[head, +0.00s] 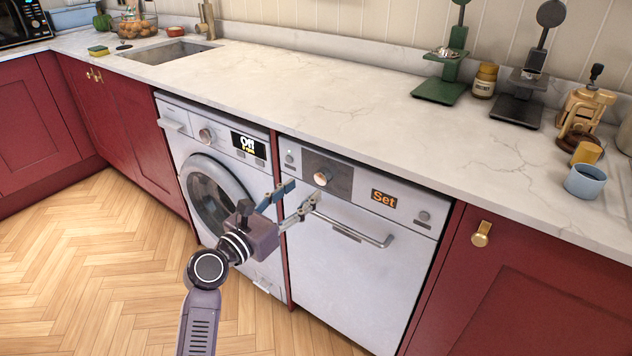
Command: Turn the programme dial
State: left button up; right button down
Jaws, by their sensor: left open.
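The dishwasher-like appliance (345,265) has a round copper-toned dial (321,178) on a dark panel, and its display (384,198) reads "Set". The washing machine (180,125) to its left has a silver dial (206,135), and its display (248,144) reads "Off" with smaller text below. My left gripper (302,191) is open and empty. Its fingertips appear just left of and below the copper-toned dial; I cannot tell whether they touch the front. My right gripper is not in view.
A bar handle (350,231) crosses the right appliance below its panel. The marble counter (320,95) overhangs both machines. Scales, a jar and cups stand on its right part. Red cabinets (525,285) flank the machines. The wooden floor (90,255) at left is clear.

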aim_at(320, 178)
pick_arm(q)
jog(key=b+x, duration=0.1)
jog(key=x, duration=0.4)
jog(key=shift+w+d+f, duration=0.1)
jog(key=shift+w+d, duration=0.4)
jog(key=shift+w, duration=0.1)
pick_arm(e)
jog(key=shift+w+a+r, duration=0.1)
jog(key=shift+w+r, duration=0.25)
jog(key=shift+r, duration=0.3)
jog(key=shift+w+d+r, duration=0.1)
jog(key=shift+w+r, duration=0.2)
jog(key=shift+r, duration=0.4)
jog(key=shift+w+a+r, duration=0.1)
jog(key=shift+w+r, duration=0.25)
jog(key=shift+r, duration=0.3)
pick_arm(q)
jog(key=c, duration=1.1)
